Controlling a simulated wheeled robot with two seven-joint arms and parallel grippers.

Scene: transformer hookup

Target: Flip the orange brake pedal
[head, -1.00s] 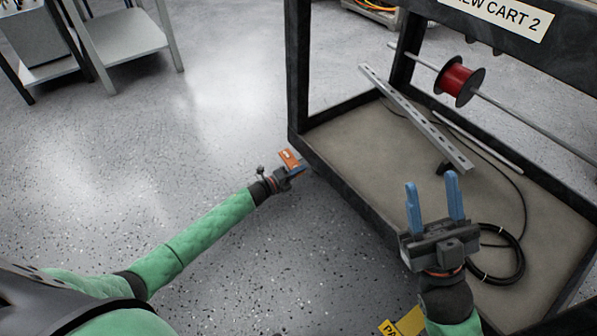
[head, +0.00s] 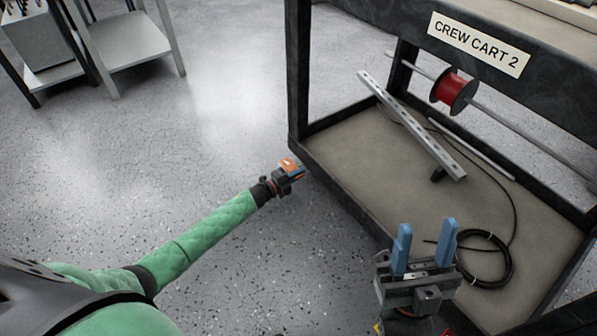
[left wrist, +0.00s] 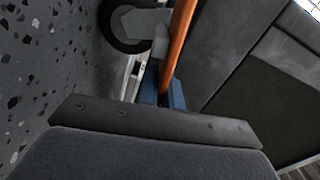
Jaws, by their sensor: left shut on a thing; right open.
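The orange brake pedal (head: 288,164) is at the near left corner of the cart, low by the floor. In the left wrist view it shows as an orange bar (left wrist: 178,45) beside a dark caster wheel (left wrist: 125,25). My left gripper (head: 297,172) is at the pedal, its blue fingers shut on it; the fingers are partly hidden by the gripper body. My right gripper (head: 425,247) is open and empty, its two blue fingers apart over the near edge of the cart's lower shelf.
The black cart (head: 345,193) carries a sign reading CREW CART 2 (head: 478,44). On its lower shelf lie a slotted metal channel (head: 412,125) and a black cable coil (head: 484,259). A red spool (head: 452,90) hangs on a rod. Open floor (head: 210,110) lies left of the cart.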

